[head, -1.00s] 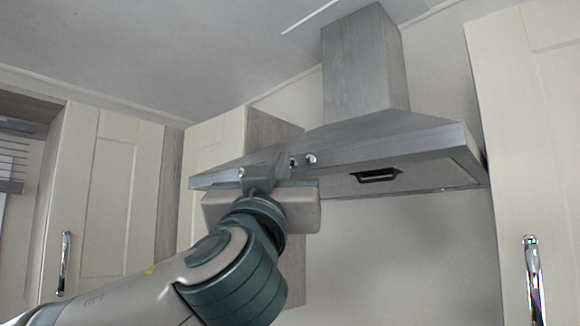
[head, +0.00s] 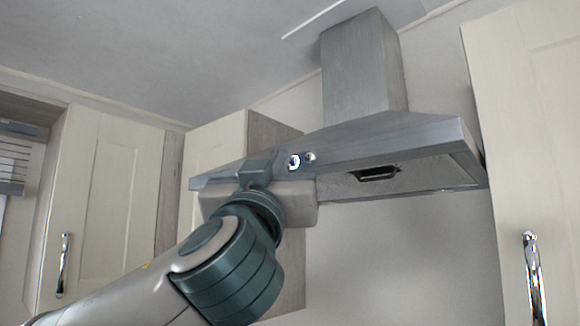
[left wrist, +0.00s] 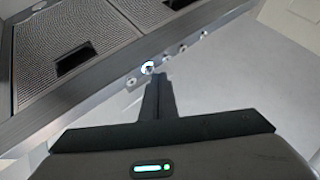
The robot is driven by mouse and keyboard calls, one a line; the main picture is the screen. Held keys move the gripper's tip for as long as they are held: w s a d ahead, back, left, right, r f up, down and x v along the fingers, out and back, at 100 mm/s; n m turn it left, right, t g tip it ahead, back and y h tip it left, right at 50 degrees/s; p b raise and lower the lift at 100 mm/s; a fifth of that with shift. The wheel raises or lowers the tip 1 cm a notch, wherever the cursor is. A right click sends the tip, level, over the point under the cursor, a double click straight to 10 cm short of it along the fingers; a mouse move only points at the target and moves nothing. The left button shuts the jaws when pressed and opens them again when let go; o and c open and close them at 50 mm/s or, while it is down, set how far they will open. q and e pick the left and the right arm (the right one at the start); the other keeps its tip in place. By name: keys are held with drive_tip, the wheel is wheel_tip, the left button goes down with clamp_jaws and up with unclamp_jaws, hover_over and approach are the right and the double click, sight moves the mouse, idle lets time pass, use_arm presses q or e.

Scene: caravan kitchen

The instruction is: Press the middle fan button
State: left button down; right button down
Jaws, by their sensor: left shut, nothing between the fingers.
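The range hood (head: 400,140) has a row of small round buttons on its front edge. In the head view, two buttons show just right of my left gripper (head: 262,163): one with a bright ring (head: 294,161) and a plainer one (head: 310,157). The left wrist view shows several buttons in a line, and one of them (left wrist: 148,67) looks bright. My left gripper (left wrist: 158,78) is shut and empty, its tips at the row beside that bright button. I cannot tell whether they touch it. The gripper hides part of the row in the head view. My right gripper is not in view.
The hood's underside has filter panels (left wrist: 80,48) with dark handles. Cream cupboards stand at left (head: 95,200) and right (head: 525,130), with chrome handles. A cupboard (head: 213,150) is close behind my left arm. The wall below the hood is clear.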

use_arm(q)
drive_tip(key=shift+s+a, duration=0.1)
idle(0.3)
drive_tip(key=s+a+b, duration=0.4)
drive_tip(key=shift+a+b, duration=0.2)
drive_tip(key=shift+b, duration=0.15)
idle(1.5)
drive_tip(key=shift+f, duration=0.15)
